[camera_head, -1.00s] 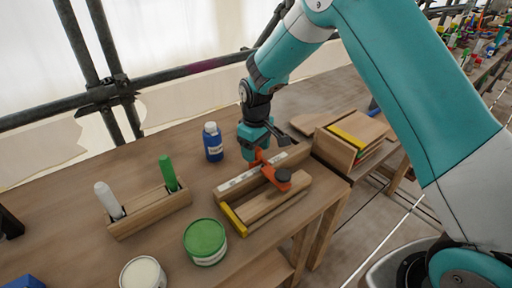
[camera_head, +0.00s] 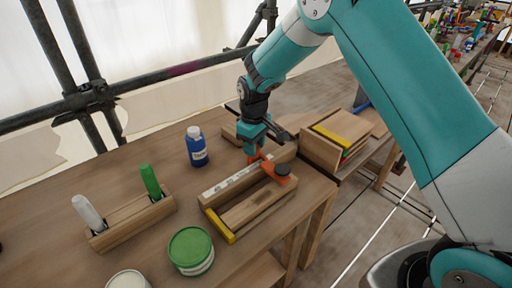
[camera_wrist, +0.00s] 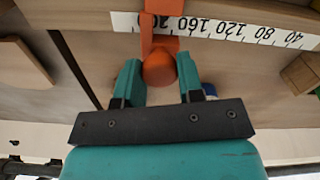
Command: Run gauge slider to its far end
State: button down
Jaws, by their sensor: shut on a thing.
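The gauge is a wooden frame (camera_head: 224,217) on the bench, with a yellow end strip at the near left and a white scale (camera_head: 226,181) along its back rail. My gripper (camera_head: 255,153) points down and is shut on the slider's upright orange post. In the wrist view the round orange top (camera_wrist: 159,70) sits between my teal fingers (camera_wrist: 160,82). The slider covers the scale near its high numbers, left of 160.
A blue bottle (camera_head: 197,147) stands left of the gauge. A green-lidded tin (camera_head: 191,250) stands in front-left, and a wooden holder (camera_head: 132,222) with white and green markers is farther left. A wooden box (camera_head: 322,149) with a yellow strip stands beyond the gauge's far end.

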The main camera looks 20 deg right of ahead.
jog(key=w+d, duration=0.4)
jog(key=d, duration=0.5)
jog(key=shift+d, duration=0.3)
jog(key=shift+r, duration=0.1)
jog(key=c, duration=0.8)
grip_release()
jog(key=shift+d, duration=0.2)
jog(key=shift+o, duration=0.2)
jog(key=shift+a, duration=0.1)
jog(key=shift+a, duration=0.1)
notch_tip(320, 180, up, 17)
jog(key=b, duration=0.1)
jog(key=shift+r+b, duration=0.15)
jog(key=shift+b, duration=0.25)
